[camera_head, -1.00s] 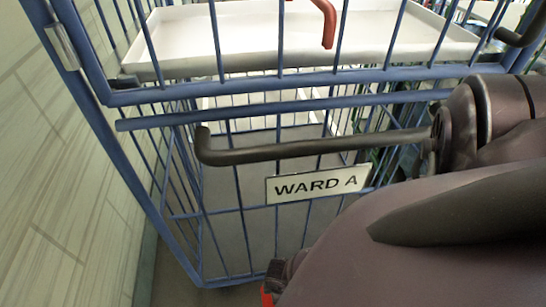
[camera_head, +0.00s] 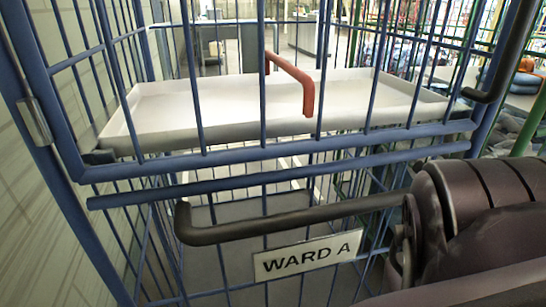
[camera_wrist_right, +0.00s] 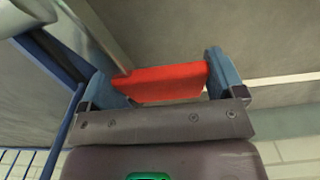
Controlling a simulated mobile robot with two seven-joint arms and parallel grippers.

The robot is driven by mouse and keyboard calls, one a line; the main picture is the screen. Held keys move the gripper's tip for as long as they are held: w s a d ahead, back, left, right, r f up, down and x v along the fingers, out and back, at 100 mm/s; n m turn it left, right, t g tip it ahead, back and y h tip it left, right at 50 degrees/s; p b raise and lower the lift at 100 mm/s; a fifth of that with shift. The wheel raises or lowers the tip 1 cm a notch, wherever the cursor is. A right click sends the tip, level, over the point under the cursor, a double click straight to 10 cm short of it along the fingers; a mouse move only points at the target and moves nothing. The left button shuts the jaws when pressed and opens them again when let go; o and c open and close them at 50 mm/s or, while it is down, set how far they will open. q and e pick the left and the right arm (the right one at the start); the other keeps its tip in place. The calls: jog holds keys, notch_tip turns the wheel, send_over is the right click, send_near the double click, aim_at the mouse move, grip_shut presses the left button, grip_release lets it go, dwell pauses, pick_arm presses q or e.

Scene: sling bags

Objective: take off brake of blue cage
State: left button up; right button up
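The blue cage (camera_head: 190,187) stands in front of me in the head view, with a WARD A sign (camera_head: 307,256) on its front. A red bent handle (camera_head: 295,85) shows at its upper front. In the right wrist view a red pedal-like bar (camera_wrist_right: 160,83), which looks like the brake, lies across the space between the fingers of my right gripper (camera_wrist_right: 165,82). The blue fingers stand wide apart, one near each end of the bar. I cannot tell whether they touch it. My left gripper is in neither view.
A dark push bar (camera_head: 290,220) sticks out across the cage front, close to my right arm. A white tray shelf (camera_head: 240,98) sits inside the cage. A pale wall (camera_head: 50,225) runs close along the left. A green frame and shelves stand at right.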

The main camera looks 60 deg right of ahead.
jog(key=shift+c, duration=1.3)
jog(key=shift+r, duration=0.1)
